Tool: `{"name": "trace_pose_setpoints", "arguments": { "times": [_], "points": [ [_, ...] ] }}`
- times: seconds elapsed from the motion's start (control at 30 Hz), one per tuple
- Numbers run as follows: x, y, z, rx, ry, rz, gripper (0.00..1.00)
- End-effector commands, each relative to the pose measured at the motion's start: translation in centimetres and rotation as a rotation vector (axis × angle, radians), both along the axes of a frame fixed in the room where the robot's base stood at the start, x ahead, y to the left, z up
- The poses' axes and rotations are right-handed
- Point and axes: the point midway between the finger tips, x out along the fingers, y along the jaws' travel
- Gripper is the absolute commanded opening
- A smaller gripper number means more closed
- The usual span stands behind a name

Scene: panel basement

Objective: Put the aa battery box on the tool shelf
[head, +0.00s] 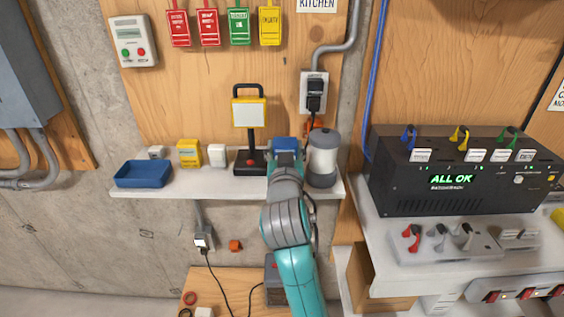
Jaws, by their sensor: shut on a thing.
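My gripper (286,155) is at the end of my teal and grey arm, in front of the right part of the wall shelf. It is shut on a small blue box-like thing (285,144), mostly hidden behind the gripper. I cannot read a label on it, so I cannot tell for sure that it is the aa battery box. The white shelf (228,187) is fixed to the concrete wall below the wooden panel. The held thing is over or near the shelf, just left of a grey and white cylinder (322,158); whether it touches the shelf is hidden.
A black tester reading "ALL OK" (455,178) stands on the right bench. Free shelf shows between tray and lamp, along the front.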

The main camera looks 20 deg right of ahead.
Motion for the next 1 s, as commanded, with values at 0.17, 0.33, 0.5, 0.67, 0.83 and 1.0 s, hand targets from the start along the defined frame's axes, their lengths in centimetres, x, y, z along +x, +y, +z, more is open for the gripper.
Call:
{"name": "trace_pose_setpoints", "arguments": {
  "times": [0.17,0.33,0.5,0.67,0.83,1.0],
  "points": [
    [0.0,0.0,-1.9,0.000,0.002,0.000,0.13],
    [0.0,0.0,-3.7,-0.001,0.001,0.000,0.13],
    [0.0,0.0,-3.6,0.000,0.000,0.000,0.13],
    [0.0,0.0,-3.9,0.000,0.000,0.000,0.13],
    [0.0,0.0,-3.9,0.000,0.001,0.000,0.81],
    [0.0,0.0,-3.9,0.000,0.001,0.000,0.81]
  ]
}}
